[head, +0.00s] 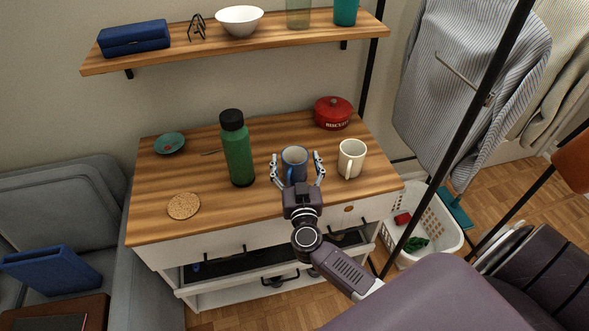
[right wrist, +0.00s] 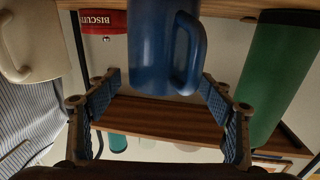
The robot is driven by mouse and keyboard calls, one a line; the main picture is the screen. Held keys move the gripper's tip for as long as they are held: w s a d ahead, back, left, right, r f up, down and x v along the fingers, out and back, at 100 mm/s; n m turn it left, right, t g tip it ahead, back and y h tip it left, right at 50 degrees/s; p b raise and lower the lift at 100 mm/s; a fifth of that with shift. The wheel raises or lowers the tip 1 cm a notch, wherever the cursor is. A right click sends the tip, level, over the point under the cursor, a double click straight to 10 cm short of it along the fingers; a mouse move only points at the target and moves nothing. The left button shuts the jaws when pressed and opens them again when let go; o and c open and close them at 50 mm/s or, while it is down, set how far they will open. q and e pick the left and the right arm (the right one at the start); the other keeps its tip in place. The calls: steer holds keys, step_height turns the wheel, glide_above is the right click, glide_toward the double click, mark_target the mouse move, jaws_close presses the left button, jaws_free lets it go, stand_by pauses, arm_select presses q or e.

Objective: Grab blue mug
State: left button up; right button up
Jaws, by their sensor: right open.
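The blue mug (head: 294,160) stands upright on the wooden desk top (head: 215,214), with its handle toward my right gripper. My right gripper (head: 297,168) is open, with one finger on each side of the mug and a gap visible to each finger. In the right wrist view the blue mug (right wrist: 160,45) appears upside down between and beyond the open fingers (right wrist: 160,90), its handle on the right. My left gripper is not in view.
A green bottle (head: 237,150) stands close left of the mug, and a cream mug (head: 351,159) close right. A red biscuit tin (head: 333,113) is behind. A cork coaster (head: 184,206) lies front left. A shelf (head: 270,35) hangs above the desk's back.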

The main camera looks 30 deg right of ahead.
steer(key=shift+x, duration=0.95)
steer(key=shift+s, duration=0.1)
steer(key=shift+c, duration=0.3)
jaws_close()
